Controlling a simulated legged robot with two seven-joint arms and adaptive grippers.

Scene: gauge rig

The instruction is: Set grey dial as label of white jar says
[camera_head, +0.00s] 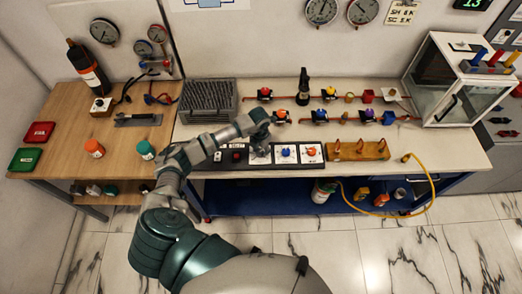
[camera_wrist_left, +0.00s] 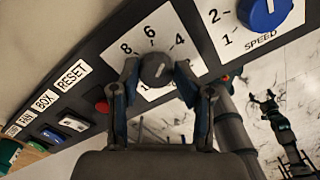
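A pale pointer line on the dial slants up and right. My left gripper (camera_head: 260,152) is down at the dark control panel (camera_head: 233,167). In the left wrist view its fingertips (camera_wrist_left: 157,72) press close on both sides of the dial, apparently touching it.
A blue SPEED dial (camera_wrist_left: 265,12) is just right of the grey one. A red button (camera_wrist_left: 102,107) and RESET, BOX and FAN labels are to the left. A wooden block with hooks (camera_head: 358,150) and a yellow hose (camera_head: 432,188) lie right of the panel.

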